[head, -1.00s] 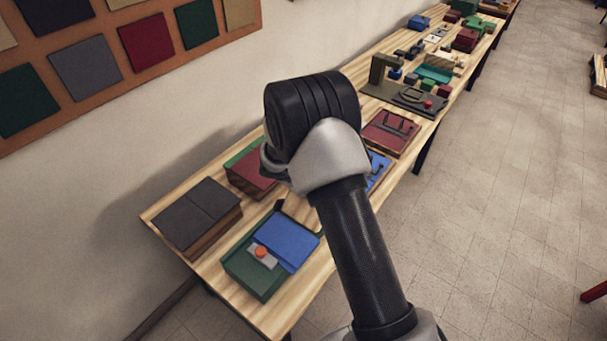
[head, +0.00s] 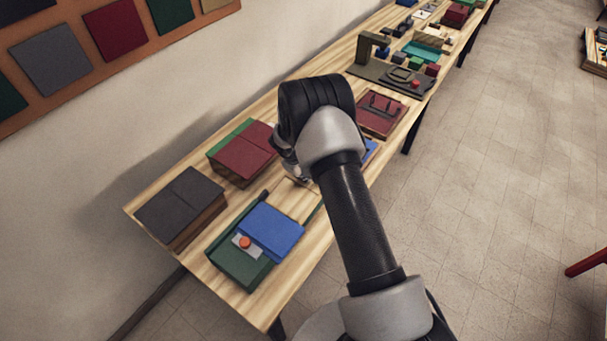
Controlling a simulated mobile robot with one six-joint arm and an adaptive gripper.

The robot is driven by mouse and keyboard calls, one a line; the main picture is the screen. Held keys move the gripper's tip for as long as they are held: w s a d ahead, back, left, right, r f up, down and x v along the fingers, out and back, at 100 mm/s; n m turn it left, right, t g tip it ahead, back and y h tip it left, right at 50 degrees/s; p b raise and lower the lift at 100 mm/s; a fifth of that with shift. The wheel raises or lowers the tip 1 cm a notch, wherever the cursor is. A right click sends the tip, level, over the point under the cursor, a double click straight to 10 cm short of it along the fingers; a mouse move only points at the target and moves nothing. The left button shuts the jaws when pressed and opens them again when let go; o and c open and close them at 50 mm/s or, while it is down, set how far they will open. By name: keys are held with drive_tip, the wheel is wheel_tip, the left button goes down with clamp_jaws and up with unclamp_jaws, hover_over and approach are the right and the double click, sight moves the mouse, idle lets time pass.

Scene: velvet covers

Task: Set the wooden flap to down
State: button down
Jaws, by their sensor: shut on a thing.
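My gripper (head: 302,179) is mostly hidden behind my own forearm and wrist. Only a small grey part of it shows, low over the table between the red-topped box and the blue panel. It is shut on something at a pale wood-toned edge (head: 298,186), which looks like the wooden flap. Most of the flap is hidden or blends with the table, so its angle cannot be told.
The wooden table (head: 284,298) holds a dark grey box (head: 180,205), a red-topped box (head: 243,152), a green box (head: 236,268) with a blue panel (head: 272,229) and orange button (head: 245,242), and a red board (head: 380,117). Open floor (head: 490,200) lies right.

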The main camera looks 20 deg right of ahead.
sight(299, 187)
drive_tip(key=shift+b+x, duration=0.95)
drive_tip(key=shift+x, duration=0.1)
drive_tip(key=c, duration=1.7)
unclamp_jaws()
drive_tip(key=shift+s+f, duration=0.1)
drive_tip(key=shift+a, duration=0.1)
drive_tip(key=v, duration=1.2)
